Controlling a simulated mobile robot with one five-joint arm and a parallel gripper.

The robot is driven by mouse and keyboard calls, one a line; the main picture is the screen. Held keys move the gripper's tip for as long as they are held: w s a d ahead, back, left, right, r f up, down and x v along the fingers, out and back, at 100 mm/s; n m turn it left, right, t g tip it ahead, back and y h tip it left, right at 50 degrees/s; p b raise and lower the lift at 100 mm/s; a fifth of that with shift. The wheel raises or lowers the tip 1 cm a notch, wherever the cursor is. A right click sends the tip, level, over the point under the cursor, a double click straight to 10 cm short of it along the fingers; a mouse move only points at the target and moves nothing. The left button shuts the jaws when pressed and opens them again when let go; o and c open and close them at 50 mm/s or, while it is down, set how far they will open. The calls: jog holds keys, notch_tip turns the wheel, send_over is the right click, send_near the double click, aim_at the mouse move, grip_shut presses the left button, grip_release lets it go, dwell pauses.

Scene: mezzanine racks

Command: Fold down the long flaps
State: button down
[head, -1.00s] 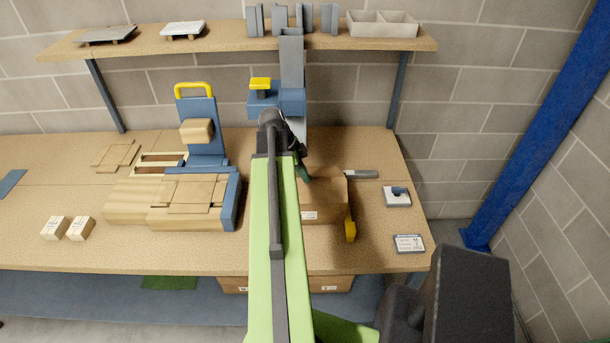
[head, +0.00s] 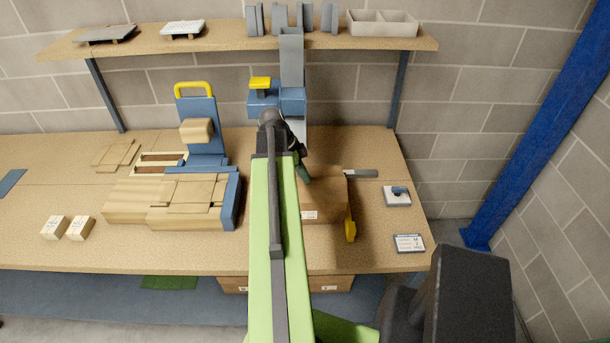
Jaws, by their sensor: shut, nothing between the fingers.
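A brown cardboard box (head: 325,208) with a small white label stands on the workbench, right of my green arm. Its left part is hidden behind the arm. A flap or top panel (head: 330,184) shows at its upper side; how far it is folded cannot be told. My gripper (head: 305,174), dark with a green tip, points down at the upper left of the box. It is shut and empty. Whether it touches the cardboard is unclear.
A yellow-handled tool (head: 350,226) is at the box's right side. A blue stand (head: 203,128) and stacked cardboard (head: 130,205) are left. A shelf (head: 225,40) hangs above.

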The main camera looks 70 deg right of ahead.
aim_at(304, 184)
jog(key=shift+f+b, duration=2.25)
jog(key=shift+f, duration=0.1)
jog(key=shift+r, duration=0.15)
notch_tip(304, 184, up, 9)
jog(key=p, duration=0.9)
